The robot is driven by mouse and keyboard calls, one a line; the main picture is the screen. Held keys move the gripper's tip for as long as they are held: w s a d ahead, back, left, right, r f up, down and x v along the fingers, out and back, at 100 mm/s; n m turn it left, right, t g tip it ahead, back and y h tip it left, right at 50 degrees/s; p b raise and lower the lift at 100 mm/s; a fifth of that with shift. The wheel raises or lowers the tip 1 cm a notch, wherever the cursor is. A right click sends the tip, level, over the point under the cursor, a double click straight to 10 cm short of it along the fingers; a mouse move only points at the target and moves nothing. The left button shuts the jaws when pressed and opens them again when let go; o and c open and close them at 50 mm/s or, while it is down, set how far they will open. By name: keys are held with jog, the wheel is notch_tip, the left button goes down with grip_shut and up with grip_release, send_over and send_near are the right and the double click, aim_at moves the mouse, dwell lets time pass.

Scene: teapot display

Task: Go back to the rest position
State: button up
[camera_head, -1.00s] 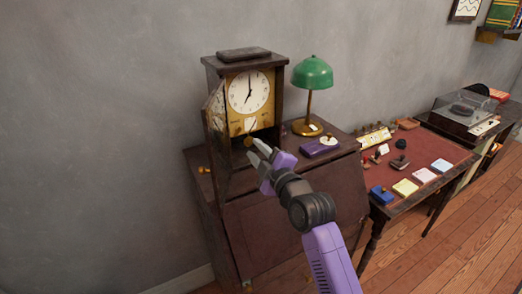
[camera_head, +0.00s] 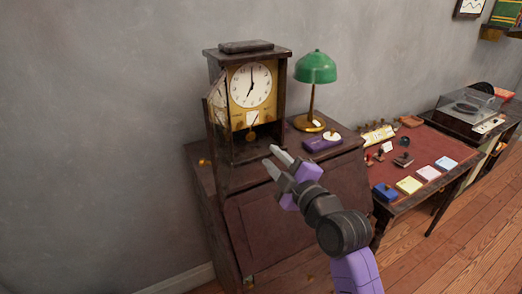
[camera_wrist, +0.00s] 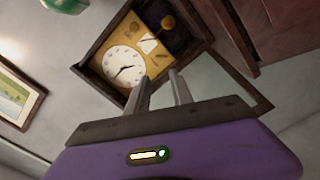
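My gripper (camera_head: 272,161) is open and empty, with its two grey fingers apart, in front of the desk in the head view. In the wrist view its fingers (camera_wrist: 160,90) stand apart against the clock, with nothing between them. The wooden clock (camera_head: 213,62) stands on the desk with its glass door (camera_head: 216,110) swung open to the left. Its white dial (camera_head: 251,85) and brass pendulum (camera_head: 252,136) are exposed. The clock's dial also shows in the wrist view (camera_wrist: 123,66).
The slant-front desk (camera_head: 290,225) stands below my arm. A red-topped table (camera_head: 430,152) with small items stands to the right. The floor at right is clear.

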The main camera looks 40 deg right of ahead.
dwell(0.3)
jog(key=s+a+f+m+y, duration=0.1)
jog(key=s+a+f+m, duration=0.2)
jog(key=s+a, duration=0.4)
jog(key=s+a+f+m+g+y, duration=0.1)
jog(key=s+a+f, duration=0.4)
jog(key=s, duration=1.1)
jog(key=s+a+f+m+g+y, duration=0.1)
jog(key=s+a+f+m+y, duration=0.2)
jog(key=s+a, duration=0.8)
notch_tip(320, 180, down, 2)
jog(key=shift+s+f+m, duration=0.1)
jog(key=shift+s+m, duration=0.05)
jog(key=shift+m, duration=0.75)
